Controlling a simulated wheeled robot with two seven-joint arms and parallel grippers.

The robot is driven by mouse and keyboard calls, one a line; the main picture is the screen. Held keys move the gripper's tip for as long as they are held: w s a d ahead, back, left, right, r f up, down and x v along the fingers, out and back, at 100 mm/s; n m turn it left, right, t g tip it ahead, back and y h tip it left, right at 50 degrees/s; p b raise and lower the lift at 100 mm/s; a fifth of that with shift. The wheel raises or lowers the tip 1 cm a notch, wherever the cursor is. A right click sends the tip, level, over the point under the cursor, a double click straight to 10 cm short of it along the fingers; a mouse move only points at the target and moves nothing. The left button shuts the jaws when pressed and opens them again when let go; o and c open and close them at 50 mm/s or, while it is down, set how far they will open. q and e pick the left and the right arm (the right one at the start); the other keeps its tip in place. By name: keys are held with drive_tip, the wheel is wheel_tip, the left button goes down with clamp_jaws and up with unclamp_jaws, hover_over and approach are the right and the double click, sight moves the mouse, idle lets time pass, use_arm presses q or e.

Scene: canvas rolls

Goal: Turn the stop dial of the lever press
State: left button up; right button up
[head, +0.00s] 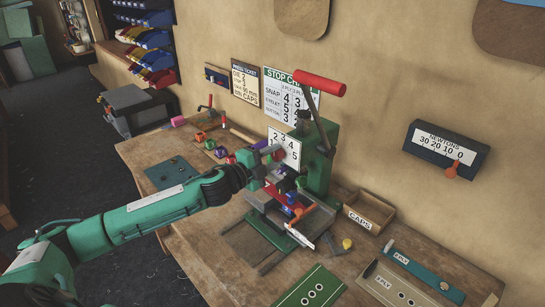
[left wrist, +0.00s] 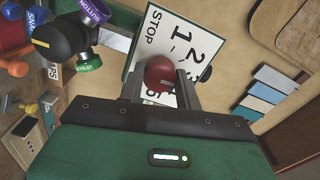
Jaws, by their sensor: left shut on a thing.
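The lever press (head: 318,160) is green, with a raised lever that has a red handle (head: 319,83). Its white stop dial plate (head: 289,143) carries the numbers 2 to 5 in the head view. In the left wrist view the plate (left wrist: 157,35) reads STOP, 1, 2, 3 and part of a 5. A dark red round knob (left wrist: 161,73) sits in front of the plate. My left gripper (head: 268,156) is shut on this knob, one finger on each side; the fingers hide some numbers. Which number the dial points to cannot be told. My right gripper is not in view.
A turret with coloured EYELET (left wrist: 88,65) and BUTTON (left wrist: 95,11) knobs is close to my left gripper. A stop chart (head: 284,92) hangs behind.

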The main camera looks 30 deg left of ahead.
use_arm(q)
drive_tip(key=shift+m, duration=0.3)
idle(0.4)
drive_tip(key=o, duration=1)
drive_tip(key=shift+s+a+f+b, duration=0.2)
drive_tip(key=shift+s+b, duration=0.1)
drive_tip(key=shift+s, duration=0.15)
drive_tip(key=b+v, duration=0.5)
drive_tip(key=v, duration=0.7)
drive_tip(key=shift+s+b, duration=0.35)
drive_tip(key=shift+b, duration=0.05)
drive_tip(key=shift+a+r, duration=0.1)
drive_tip(key=shift+r, duration=0.05)
